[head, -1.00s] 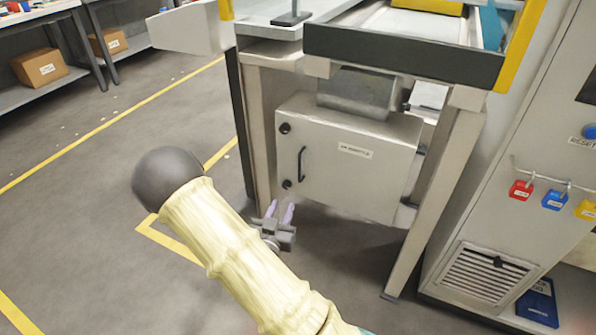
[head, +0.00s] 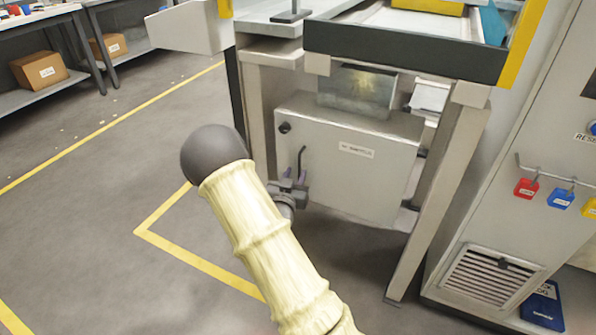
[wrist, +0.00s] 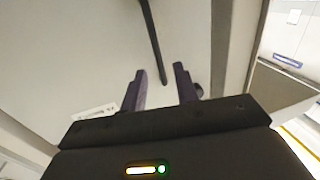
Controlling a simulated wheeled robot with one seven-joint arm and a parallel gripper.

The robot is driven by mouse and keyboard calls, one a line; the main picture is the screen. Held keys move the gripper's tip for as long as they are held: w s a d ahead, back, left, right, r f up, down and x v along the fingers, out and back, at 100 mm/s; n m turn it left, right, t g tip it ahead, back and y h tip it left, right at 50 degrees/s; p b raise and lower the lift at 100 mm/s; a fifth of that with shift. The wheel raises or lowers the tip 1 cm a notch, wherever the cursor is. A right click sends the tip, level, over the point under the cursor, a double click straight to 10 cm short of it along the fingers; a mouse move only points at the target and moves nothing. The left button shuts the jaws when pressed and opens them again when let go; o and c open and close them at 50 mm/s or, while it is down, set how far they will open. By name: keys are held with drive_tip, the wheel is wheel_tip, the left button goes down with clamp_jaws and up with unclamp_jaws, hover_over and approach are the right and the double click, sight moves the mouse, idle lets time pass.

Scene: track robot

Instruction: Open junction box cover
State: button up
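The junction box (head: 345,185) is a light grey metal box under the conveyor frame, with its front cover closed. A dark vertical handle (head: 301,160) sits near the cover's left edge, with a round black knob (head: 285,127) above it. My gripper (head: 288,176) is at the lower left of the cover, by the handle's lower end, which it partly hides. In the wrist view my gripper (wrist: 160,85) is open, and the lower end of the dark handle (wrist: 152,40) lies between the two purple fingertips. I cannot tell whether a finger touches it.
Table legs (head: 440,190) stand close on both sides of the box. A grey cabinet (head: 520,150) with red and blue padlocks is at the right. The floor (head: 100,200) at the left is free, with yellow lines.

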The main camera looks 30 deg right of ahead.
sight(299, 166)
drive_tip(key=shift+x, duration=1.85)
drive_tip(key=shift+c, duration=0.2)
clamp_jaws()
drive_tip(key=shift+b, duration=0.3)
